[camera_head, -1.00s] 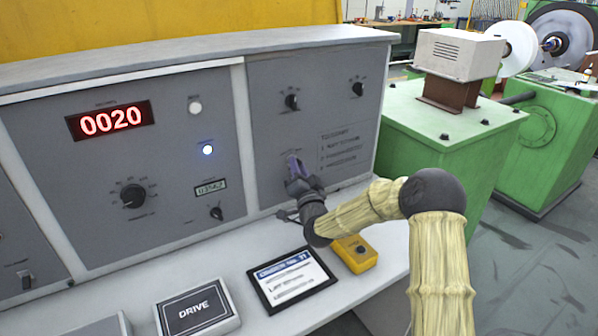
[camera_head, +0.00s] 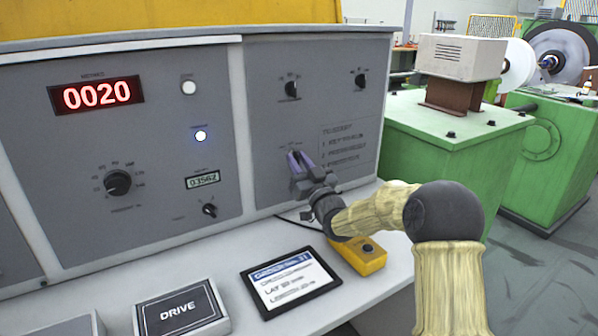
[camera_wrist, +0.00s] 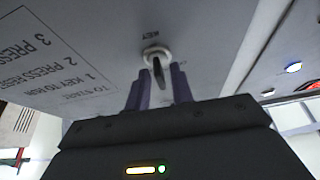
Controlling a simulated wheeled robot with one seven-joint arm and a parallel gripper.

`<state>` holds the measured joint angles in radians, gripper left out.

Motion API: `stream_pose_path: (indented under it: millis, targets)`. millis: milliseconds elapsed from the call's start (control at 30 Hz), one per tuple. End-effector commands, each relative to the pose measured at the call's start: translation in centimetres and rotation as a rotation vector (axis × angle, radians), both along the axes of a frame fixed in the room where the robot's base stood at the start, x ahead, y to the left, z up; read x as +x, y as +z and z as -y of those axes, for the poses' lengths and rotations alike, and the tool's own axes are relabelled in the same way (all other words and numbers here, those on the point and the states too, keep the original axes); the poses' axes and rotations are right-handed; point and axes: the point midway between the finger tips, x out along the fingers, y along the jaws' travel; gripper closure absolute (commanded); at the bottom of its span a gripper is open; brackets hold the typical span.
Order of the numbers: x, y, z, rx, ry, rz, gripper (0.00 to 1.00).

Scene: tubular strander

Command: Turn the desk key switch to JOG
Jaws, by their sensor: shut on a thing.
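The desk key switch (camera_wrist: 156,54) is a round metal collar on the grey panel, with a dark key (camera_wrist: 159,74) standing out of it, in the wrist view. The two purple fingers of my gripper (camera_wrist: 159,82) are on either side of the key, and my gripper is shut on it. In the head view my gripper (camera_head: 298,160) is against the right panel, below two black knobs. There it hides the key and most of the switch. The lettering around the switch is too small to read, so I cannot tell which position the key points to.
A start-instruction text (camera_head: 344,146) is printed right of the switch. A yellow box (camera_head: 358,256), a black-framed card (camera_head: 290,282) and a DRIVE block (camera_head: 180,309) lie on the desk ledge below. A green machine housing (camera_head: 440,150) stands to the right.

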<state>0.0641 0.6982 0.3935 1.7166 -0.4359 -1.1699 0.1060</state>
Motion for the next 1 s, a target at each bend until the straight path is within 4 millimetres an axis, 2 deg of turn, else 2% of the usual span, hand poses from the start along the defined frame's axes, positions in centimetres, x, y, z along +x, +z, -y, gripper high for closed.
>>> stream_pose_path:
  millis: [533,567,600,1000]
  targets:
    - [0.10,-0.28,0.21,-0.035,-0.003,0.015,1.00]
    - [0.10,-0.29,0.21,-0.035,-0.003,0.015,0.73]
    - [0.09,-0.28,0.20,-0.035,-0.003,0.015,0.71]
    - [-0.41,-0.35,0.39,-0.033,-0.001,0.018,0.71]
